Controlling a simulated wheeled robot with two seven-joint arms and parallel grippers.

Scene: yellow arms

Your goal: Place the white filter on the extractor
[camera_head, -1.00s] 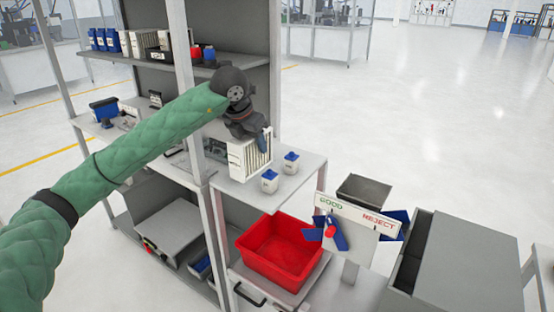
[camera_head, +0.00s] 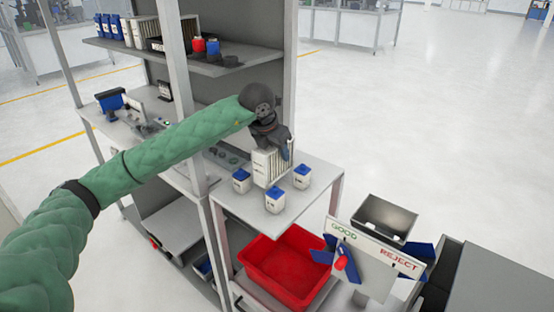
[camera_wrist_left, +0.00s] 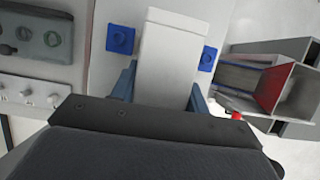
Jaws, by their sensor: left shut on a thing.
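The left wrist view shows the filter (camera_wrist_left: 172,60) between the two blue-grey fingers of the left gripper (camera_wrist_left: 160,85). The fingers are shut on its sides. I cannot tell from these views whether its lower end touches the table. I cannot tell which thing is the extractor. My right gripper is not in view.
A red bin (camera_head: 290,270) sits below the table's front. A shelf post (camera_head: 180,90) rises left. The GOOD/REJECT sign (camera_head: 372,245) stands right.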

